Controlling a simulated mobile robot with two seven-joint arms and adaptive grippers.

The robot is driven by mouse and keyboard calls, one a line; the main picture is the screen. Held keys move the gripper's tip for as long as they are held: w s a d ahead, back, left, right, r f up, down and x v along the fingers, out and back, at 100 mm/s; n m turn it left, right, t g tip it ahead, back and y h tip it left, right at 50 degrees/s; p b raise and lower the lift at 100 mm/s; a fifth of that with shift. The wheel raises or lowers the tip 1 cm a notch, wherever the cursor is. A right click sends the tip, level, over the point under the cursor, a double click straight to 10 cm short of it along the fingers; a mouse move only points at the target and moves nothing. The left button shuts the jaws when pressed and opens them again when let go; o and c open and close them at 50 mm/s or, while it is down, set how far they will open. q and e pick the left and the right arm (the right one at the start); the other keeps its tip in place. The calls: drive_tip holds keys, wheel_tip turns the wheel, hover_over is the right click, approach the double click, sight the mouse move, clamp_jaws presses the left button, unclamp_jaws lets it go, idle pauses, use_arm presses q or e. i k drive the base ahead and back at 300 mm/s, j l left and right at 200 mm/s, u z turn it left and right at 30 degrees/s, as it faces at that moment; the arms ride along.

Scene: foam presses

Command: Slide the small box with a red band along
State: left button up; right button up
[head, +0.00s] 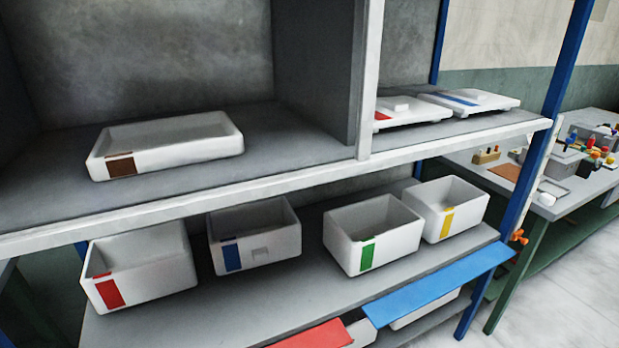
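The small white box with a red band (135,268) stands open-topped at the left end of the lower grey shelf (270,312). Its red band is on the front face near the left corner. Its inside looks empty where I can see it. It sits apart from the box with a blue band (255,235) to its right. Neither of my grippers shows in the head view.
Boxes with green (372,236) and yellow (447,209) bands stand further right on that shelf. Above are a brown-banded tray (168,145), an upright divider (368,80) and lids (468,101). Blue (435,285) and red panels (318,336) lie below. Bare shelf runs along the front.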

sight(128, 269)
drive_tip(key=k+l+u, duration=0.15)
drive_tip(key=l, duration=0.3)
drive_tip(key=l+u, duration=0.15)
drive_tip(key=l, duration=0.3)
drive_tip(key=k+l+u, duration=0.2)
drive_tip(key=l, duration=0.25)
drive_tip(key=k+l+u, duration=0.15)
drive_tip(key=l, duration=0.25)
drive_tip(key=k+l+u, duration=0.15)
drive_tip(key=l, duration=0.25)
drive_tip(key=k+l+u, duration=0.15)
drive_tip(key=l, duration=0.25)
drive_tip(key=i+j, duration=0.15)
drive_tip(key=j, duration=0.3)
drive_tip(key=i+j, duration=0.15)
drive_tip(key=j, duration=0.3)
drive_tip(key=i+j, duration=0.2)
drive_tip(key=j, duration=0.25)
drive_tip(key=i+j+u, duration=0.1)
drive_tip(key=j, duration=0.35)
drive_tip(key=i+j, duration=0.2)
drive_tip(key=j, duration=0.25)
drive_tip(key=i+j, duration=0.2)
drive_tip(key=j, duration=0.25)
drive_tip(key=i+j, duration=0.15)
drive_tip(key=j, duration=0.3)
drive_tip(key=i+j, duration=0.2)
drive_tip(key=j, duration=0.25)
drive_tip(key=k+u, duration=0.05)
